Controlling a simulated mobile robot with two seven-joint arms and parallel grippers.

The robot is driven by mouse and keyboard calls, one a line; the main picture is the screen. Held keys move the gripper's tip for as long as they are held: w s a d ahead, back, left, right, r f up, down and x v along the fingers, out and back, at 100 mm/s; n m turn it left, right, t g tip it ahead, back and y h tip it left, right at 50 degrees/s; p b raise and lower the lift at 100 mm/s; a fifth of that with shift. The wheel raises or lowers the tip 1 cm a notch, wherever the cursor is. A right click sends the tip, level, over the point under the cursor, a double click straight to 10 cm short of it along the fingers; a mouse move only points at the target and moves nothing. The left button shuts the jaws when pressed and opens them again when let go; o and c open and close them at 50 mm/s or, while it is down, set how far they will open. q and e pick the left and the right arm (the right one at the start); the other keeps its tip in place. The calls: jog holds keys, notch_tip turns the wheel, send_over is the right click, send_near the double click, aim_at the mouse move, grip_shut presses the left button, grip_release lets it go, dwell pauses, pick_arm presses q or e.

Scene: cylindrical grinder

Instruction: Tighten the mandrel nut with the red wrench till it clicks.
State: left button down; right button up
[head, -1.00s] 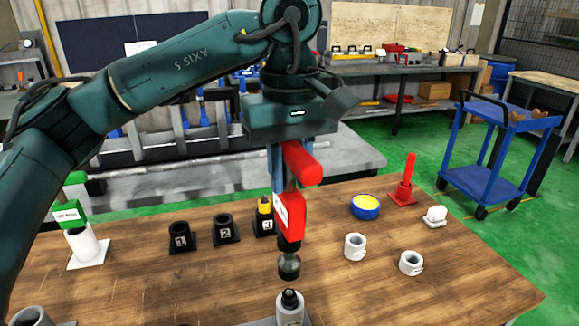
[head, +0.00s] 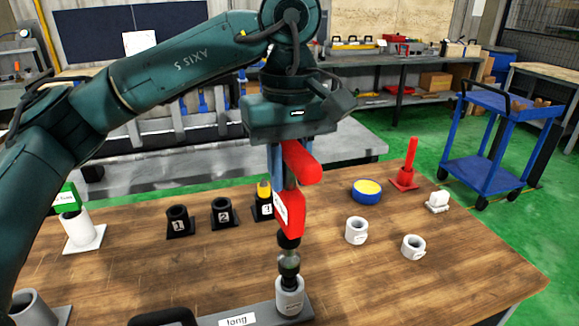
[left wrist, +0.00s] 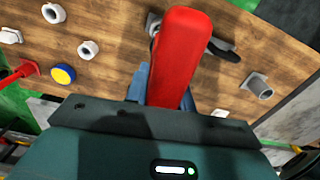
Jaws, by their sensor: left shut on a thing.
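My left gripper (head: 281,180) is shut on the red wrench (head: 291,216), which hangs upright with its dark socket end (head: 289,264) pointing down. The wrench's red handle fills the middle of the left wrist view (left wrist: 180,60). Below the socket stands a pale grey sleeve on the mandrel (head: 290,298), on a dark base with a label reading "long". The socket end is lined up over the mandrel's top and appears to meet it. The mandrel nut cannot be made out apart from the dark socket. My right gripper is not in view.
Numbered black holders (head: 178,222) stand left of the wrench. Two pale rings (head: 356,231), a blue-rimmed yellow pot (head: 367,190) and a red post (head: 405,178) are to the right. A white stand (head: 80,237) is at far left. The front right of the wooden table (head: 450,285) is clear.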

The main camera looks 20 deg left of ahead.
aim_at(289, 188)
pick_arm(q)
jog(key=shift+f+b, duration=0.4)
jog(key=shift+f, duration=0.1)
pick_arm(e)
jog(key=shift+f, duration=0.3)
pick_arm(q)
jog(key=shift+f+b, duration=0.35)
jog(key=shift+f, duration=0.1)
jog(key=shift+f+b, duration=0.4)
jog(key=shift+f, duration=0.2)
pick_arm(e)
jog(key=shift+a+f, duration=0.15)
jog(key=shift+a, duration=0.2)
pick_arm(q)
jog(key=shift+f, duration=0.15)
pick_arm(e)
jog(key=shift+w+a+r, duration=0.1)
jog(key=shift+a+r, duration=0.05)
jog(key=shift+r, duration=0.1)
pick_arm(q)
jog(key=shift+f+b, duration=0.2)
jog(key=shift+b, duration=0.15)
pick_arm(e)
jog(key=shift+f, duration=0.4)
pick_arm(q)
jog(key=shift+f+m, duration=0.1)
jog(key=shift+m, duration=0.8)
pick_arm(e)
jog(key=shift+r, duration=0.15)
